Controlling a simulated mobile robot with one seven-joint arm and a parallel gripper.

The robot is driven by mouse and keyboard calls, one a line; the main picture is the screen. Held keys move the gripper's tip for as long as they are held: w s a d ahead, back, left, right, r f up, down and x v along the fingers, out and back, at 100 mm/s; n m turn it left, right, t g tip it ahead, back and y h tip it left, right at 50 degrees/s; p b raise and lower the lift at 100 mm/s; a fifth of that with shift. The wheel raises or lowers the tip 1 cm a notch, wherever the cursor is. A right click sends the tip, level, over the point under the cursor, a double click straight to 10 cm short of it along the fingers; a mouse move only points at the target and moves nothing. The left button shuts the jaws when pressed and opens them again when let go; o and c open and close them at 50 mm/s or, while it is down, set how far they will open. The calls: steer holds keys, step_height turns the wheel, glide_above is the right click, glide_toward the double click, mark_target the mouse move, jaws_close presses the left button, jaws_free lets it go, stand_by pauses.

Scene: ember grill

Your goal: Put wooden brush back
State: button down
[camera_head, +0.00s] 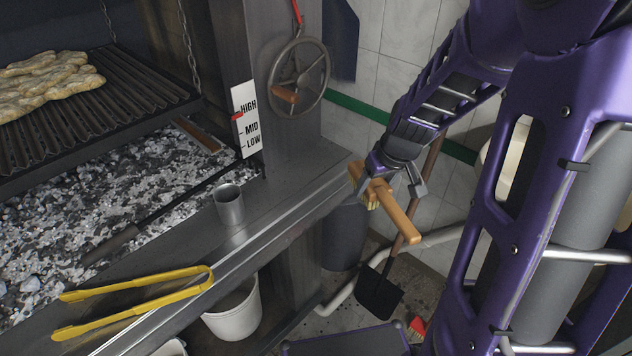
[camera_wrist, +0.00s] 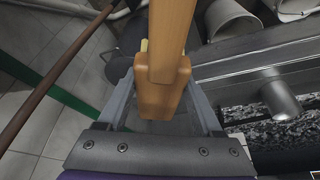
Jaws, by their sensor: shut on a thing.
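The wooden brush (camera_head: 398,217) is an orange-brown wooden piece with a crosswise head and a pale bristle tuft. My gripper (camera_head: 386,184) is shut on it and holds it in the air beside the right end of the grill counter. In the wrist view the brush (camera_wrist: 168,45) runs from the top edge down between the fingers of my gripper (camera_wrist: 160,100). A dark grey cylinder (camera_head: 344,238) is just below and left of the brush in the head view; its opening is not clearly visible.
A metal cup (camera_head: 229,205) and yellow tongs (camera_head: 135,300) are on the steel ledge. A handwheel (camera_head: 298,80) is on the post. A long-handled shovel (camera_head: 380,290) leans behind the brush. White buckets (camera_head: 233,308) stand below the ledge.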

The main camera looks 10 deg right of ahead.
mark_target(390, 187)
steer(key=shift+s+d+r+n+b, duration=0.1)
steer(key=shift+s+d+n+b, duration=0.1)
steer(key=shift+s+d, duration=0.35)
steer(key=shift+s+d+n+b, duration=0.2)
steer(key=shift+s+d, duration=0.1)
steer(key=shift+d, duration=0.45)
steer(key=w+a, duration=0.3)
steer(key=w, duration=0.2)
steer(key=w+a+f, duration=0.1)
steer(key=w+a, duration=0.3)
steer(key=w, duration=0.1)
steer(key=w+a, duration=0.4)
steer(key=w, duration=0.2)
steer(key=shift+a+f, duration=0.2)
steer(key=shift+f, duration=0.05)
step_height(390, 187, down, 5)
steer(key=shift+s+r+b, duration=0.15)
steer(key=shift+b, duration=0.3)
steer(key=shift+w+a+f, duration=0.1)
steer(key=shift+w+f, duration=0.15)
steer(key=shift+f, duration=0.15)
steer(key=shift+f, duration=0.15)
steer(key=shift+c, duration=0.2)
jaws_free()
